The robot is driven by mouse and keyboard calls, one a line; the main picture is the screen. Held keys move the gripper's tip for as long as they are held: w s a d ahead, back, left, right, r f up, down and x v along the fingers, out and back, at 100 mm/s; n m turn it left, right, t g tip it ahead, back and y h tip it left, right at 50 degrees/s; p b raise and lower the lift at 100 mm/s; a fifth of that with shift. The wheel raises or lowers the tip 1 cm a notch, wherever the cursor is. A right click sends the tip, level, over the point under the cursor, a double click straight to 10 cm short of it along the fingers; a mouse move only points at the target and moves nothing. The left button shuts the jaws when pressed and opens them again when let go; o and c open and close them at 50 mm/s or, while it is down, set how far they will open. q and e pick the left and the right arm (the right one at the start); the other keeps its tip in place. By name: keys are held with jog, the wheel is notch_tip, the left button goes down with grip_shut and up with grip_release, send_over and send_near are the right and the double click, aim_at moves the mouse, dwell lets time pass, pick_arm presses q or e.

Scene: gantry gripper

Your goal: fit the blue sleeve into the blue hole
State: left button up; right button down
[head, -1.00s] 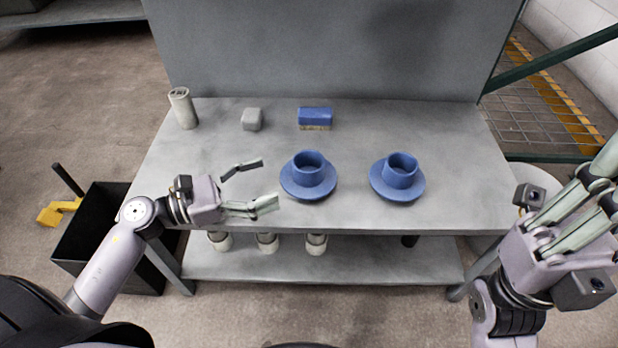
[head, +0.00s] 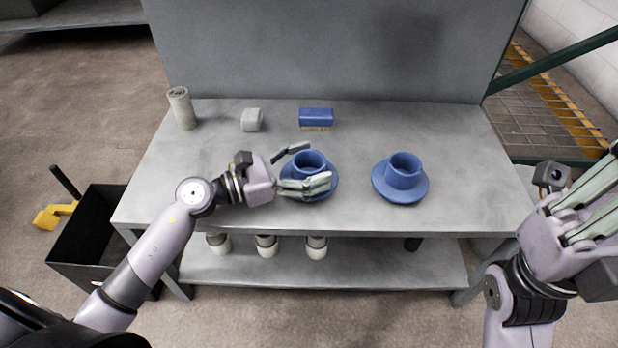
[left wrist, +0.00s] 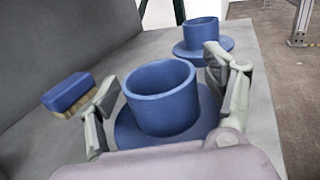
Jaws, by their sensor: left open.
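Two blue cup-like pieces, each on a wide blue disc, stand upright on the grey table (head: 230,155). I cannot tell which is the sleeve and which has the hole. The left blue piece (head: 309,160) is between the open fingers of my left gripper (head: 306,166). In the left wrist view its round wall (left wrist: 160,100) stands between the two fingers (left wrist: 160,95), with space around it. The right blue piece (head: 404,170) stands apart; it also shows in the left wrist view (left wrist: 201,32). My right gripper (head: 598,195) is at the right edge, its fingertips partly cut off.
A blue-topped brush or block (head: 316,117), a small grey block (head: 252,120) and a grey cylinder (head: 182,108) stand along the back of the table. Several white-ended cylinders (head: 266,245) are on the lower shelf. The table's middle front is clear.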

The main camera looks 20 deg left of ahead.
pick_arm(q)
jog(key=c, duration=1.3)
jog(key=shift+c, duration=0.7)
jog(key=shift+r, duration=0.15)
